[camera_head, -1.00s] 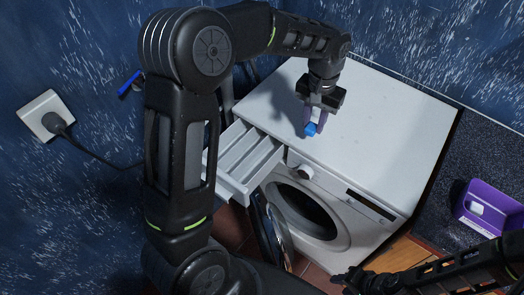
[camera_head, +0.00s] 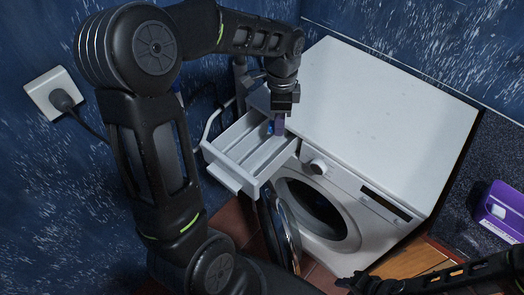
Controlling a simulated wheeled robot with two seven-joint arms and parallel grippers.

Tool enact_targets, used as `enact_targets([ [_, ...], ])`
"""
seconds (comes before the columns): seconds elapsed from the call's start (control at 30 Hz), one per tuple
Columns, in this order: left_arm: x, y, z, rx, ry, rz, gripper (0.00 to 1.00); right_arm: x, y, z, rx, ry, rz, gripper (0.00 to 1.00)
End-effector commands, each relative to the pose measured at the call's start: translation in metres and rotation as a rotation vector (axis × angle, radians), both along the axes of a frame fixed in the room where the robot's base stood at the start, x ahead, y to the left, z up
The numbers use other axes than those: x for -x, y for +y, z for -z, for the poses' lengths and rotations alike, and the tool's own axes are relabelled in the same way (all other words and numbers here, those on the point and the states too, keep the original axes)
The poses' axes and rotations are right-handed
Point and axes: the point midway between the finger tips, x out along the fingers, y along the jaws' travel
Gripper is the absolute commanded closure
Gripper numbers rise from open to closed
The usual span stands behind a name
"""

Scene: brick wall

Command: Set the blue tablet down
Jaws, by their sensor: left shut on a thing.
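The blue tablet (camera_head: 269,129) is small and mostly hidden by my left gripper (camera_head: 277,126). My left gripper points down and is shut on the tablet, over the right rear part of the open detergent drawer (camera_head: 232,153). I cannot tell whether the tablet touches the drawer floor. The drawer is pale grey, divided into compartments, and pulled out of the white washing machine (camera_head: 385,95). My right arm (camera_head: 440,275) comes in at the lower right; whether its gripper is open or shut does not show.
The washing machine's round door (camera_head: 279,230) hangs open below the drawer. A purple box (camera_head: 500,208) sits on the dark counter at the right. A plug in a white socket (camera_head: 55,94) is on the left wall. The machine's top is clear.

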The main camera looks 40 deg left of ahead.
Motion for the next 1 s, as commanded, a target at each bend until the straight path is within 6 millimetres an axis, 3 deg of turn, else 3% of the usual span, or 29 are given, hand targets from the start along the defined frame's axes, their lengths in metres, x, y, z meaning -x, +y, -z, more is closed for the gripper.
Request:
enact_targets([
  [0.2,0.035,0.033,0.018,-0.006,-0.005,0.385,1.00,-0.001,0.000,0.019,-0.001,-0.003,0.000,0.64],
  [0.4,0.055,0.047,0.025,-0.010,-0.005,0.614,1.00,-0.002,0.000,0.025,-0.002,-0.005,0.000,0.64],
  [0.87,0.060,0.050,0.026,-0.011,-0.004,0.685,1.00,-0.002,0.000,0.026,-0.002,-0.006,0.000,0.64],
  [1.0,0.060,0.050,0.038,-0.010,-0.001,0.684,1.00,-0.002,0.000,0.026,-0.002,-0.006,0.000,0.64],
])
